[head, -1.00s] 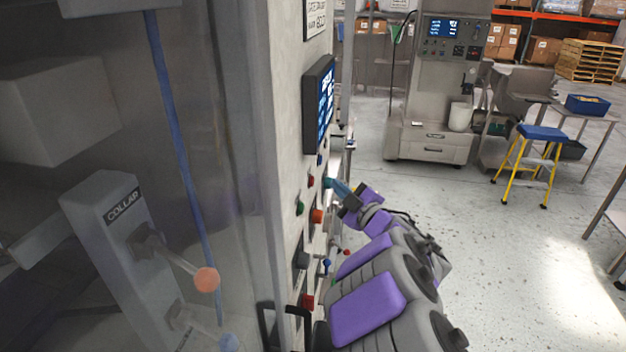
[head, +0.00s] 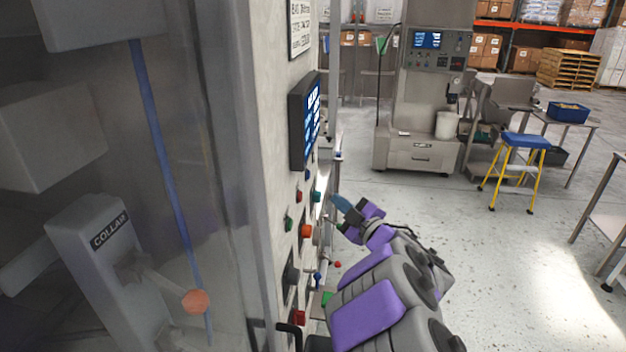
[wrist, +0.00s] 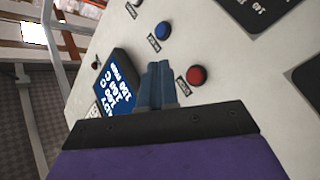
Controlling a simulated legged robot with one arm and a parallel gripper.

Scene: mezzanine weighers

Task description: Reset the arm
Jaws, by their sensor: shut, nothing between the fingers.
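My gripper (head: 339,203) is at the end of my purple and grey arm, just to the right of a tall machine's control panel (head: 268,150) in the head view. Its blue fingers are together and empty. They also show in the wrist view (wrist: 158,85), pointing toward the panel face, with a blue button (wrist: 161,31) and a red button (wrist: 197,75) beyond and beside them. A lit screen (wrist: 113,86) is left of the fingers there. In the head view a gap shows between the fingertips and the panel buttons.
A clear-fronted cabinet with a lever marked COLLAR (head: 108,228) fills the left. Open grey floor (head: 480,260) lies right of my arm. A grey machine (head: 420,110), a yellow stool with a blue seat (head: 522,140) and a table with a blue bin (head: 568,111) stand farther back.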

